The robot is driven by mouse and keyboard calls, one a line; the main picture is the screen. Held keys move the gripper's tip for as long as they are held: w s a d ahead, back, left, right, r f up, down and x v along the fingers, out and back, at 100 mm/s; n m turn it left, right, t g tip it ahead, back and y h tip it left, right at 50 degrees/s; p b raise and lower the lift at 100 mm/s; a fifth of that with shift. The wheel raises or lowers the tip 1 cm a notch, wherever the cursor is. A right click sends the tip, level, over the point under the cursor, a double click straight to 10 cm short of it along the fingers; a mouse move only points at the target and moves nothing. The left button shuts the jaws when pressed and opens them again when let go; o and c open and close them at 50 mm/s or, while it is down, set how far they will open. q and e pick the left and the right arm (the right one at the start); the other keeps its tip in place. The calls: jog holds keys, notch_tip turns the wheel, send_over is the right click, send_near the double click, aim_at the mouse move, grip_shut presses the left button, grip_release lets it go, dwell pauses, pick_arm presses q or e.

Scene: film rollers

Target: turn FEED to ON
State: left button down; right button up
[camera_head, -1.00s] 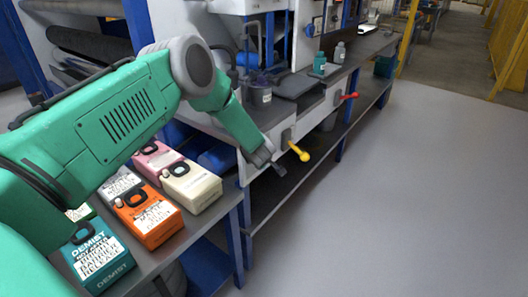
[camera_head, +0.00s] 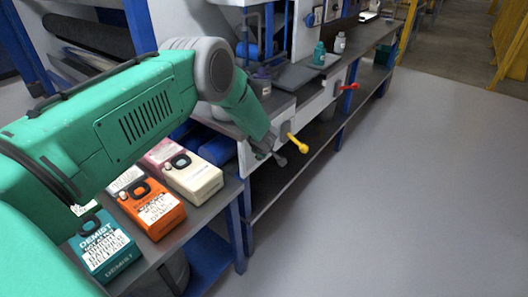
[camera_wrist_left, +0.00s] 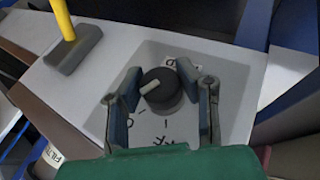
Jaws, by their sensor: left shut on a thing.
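A dark round knob (camera_wrist_left: 161,92) with a pale pointer bar sits on a light grey panel plate (camera_wrist_left: 218,68) in the left wrist view. The pointer bar points left in that view. Dark letters are printed beside the knob, partly hidden and upside down, so I cannot read them surely. My left gripper (camera_wrist_left: 164,97) has its two fingers on either side of the knob and is shut on it. In the head view my left gripper (camera_head: 273,155) is at the machine's front edge, just left of the yellow lever, and hides the knob. My right gripper is not in view.
A yellow lever (camera_head: 298,144) is close to my left gripper, and also shows in the left wrist view (camera_wrist_left: 62,20). A red lever (camera_head: 349,87) is farther along. Orange (camera_head: 152,208), cream (camera_head: 193,178) and teal (camera_head: 103,246) containers stand below my arm. The floor at right is clear.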

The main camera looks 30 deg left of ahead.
pick_arm(q)
jog(key=c, duration=1.1)
grip_release()
jog(key=shift+r, duration=0.1)
jog(key=v, duration=1.1)
jog(key=shift+s+r, duration=0.2)
jog(key=shift+d, duration=0.15)
